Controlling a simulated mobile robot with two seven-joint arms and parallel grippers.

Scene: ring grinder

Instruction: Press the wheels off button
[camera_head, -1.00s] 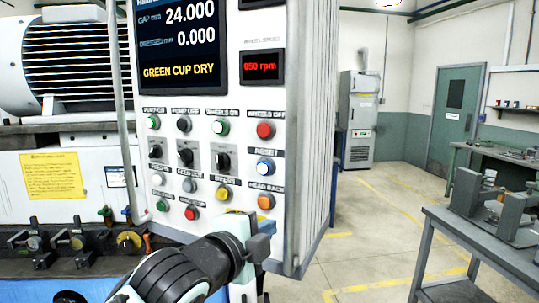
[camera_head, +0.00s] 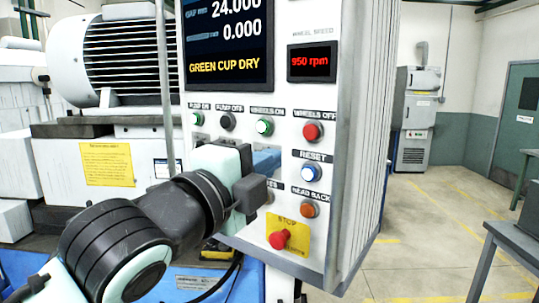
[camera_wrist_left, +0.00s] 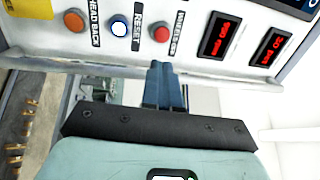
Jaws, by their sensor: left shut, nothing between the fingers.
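The red wheels off button (camera_head: 313,131) sits on the upper right of the white control panel, under its printed label. It also shows as a red button (camera_wrist_left: 160,33) in the left wrist view, just beyond my fingertips. My left gripper (camera_head: 267,160) is in front of the panel, lower and to the left of this button in the head view. Its blue fingers (camera_wrist_left: 162,68) are shut and empty in the left wrist view, pointing toward the panel; contact cannot be told. The green wheels on button (camera_head: 264,126) is to the left. My right gripper is not in view.
The reset button (camera_head: 311,173), orange head back button (camera_head: 308,209) and red emergency stop (camera_head: 279,239) are lower on the panel. My left arm covers several other controls. A speed display (camera_head: 312,62) reads 950 rpm. Open floor lies to the right.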

